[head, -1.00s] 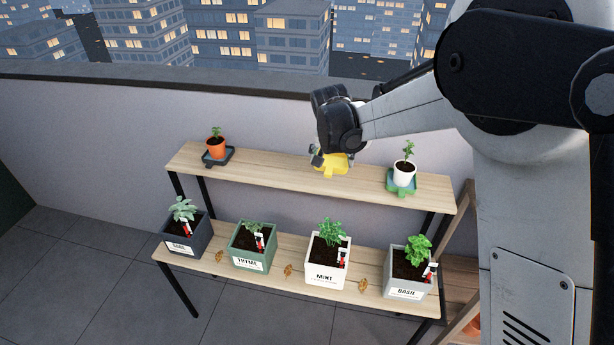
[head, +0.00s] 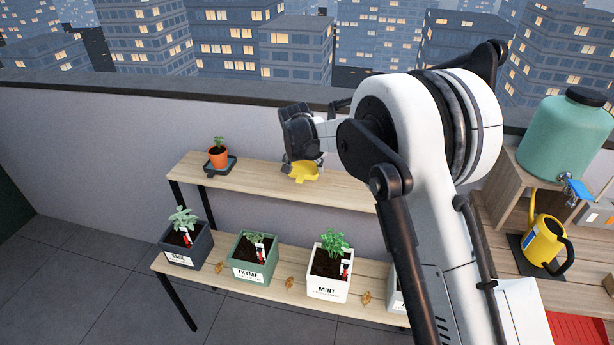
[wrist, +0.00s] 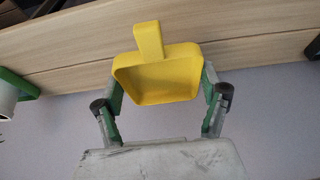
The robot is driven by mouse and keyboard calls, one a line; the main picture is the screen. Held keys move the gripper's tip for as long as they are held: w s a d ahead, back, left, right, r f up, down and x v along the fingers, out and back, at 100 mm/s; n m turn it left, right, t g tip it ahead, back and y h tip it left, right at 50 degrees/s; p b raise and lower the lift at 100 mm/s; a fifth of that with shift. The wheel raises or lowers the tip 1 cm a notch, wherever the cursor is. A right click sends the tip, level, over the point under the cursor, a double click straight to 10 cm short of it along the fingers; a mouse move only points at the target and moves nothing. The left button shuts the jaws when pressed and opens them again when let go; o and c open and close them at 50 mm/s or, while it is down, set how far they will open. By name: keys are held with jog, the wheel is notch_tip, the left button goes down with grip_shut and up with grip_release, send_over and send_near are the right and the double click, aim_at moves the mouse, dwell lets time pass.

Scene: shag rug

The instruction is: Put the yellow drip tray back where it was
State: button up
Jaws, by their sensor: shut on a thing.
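The yellow drip tray (head: 304,173) is a small shallow square dish with a stubby tab. It is at the upper wooden shelf (head: 258,178), between the orange pot and my arm; I cannot tell whether it touches the boards. My gripper (head: 302,161) is shut on it. In the wrist view the tray (wrist: 158,82) sits between the two green-and-grey fingers of my gripper (wrist: 161,84), one at each side wall. Its tab points toward the wooden boards (wrist: 80,45). The tray looks empty.
An orange pot (head: 218,157) stands on a dark tray (head: 232,165) left on the upper shelf. Planters for sage (head: 190,253), thyme (head: 246,270) and mint (head: 322,288) line the lower shelf. A yellow watering can (head: 538,243) and a teal dispenser (head: 563,140) stand right.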

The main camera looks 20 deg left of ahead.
aim_at(306, 172)
jog(key=shift+w+d+f, duration=0.2)
jog(key=shift+w+f, duration=0.45)
jog(key=shift+w, duration=0.35)
jog(key=shift+f, duration=1.95)
jog(key=shift+f, duration=0.1)
jog(key=o, duration=1.1)
jog(key=shift+o, duration=0.2)
jog(key=v, duration=1.2)
jog(key=shift+s, duration=0.1)
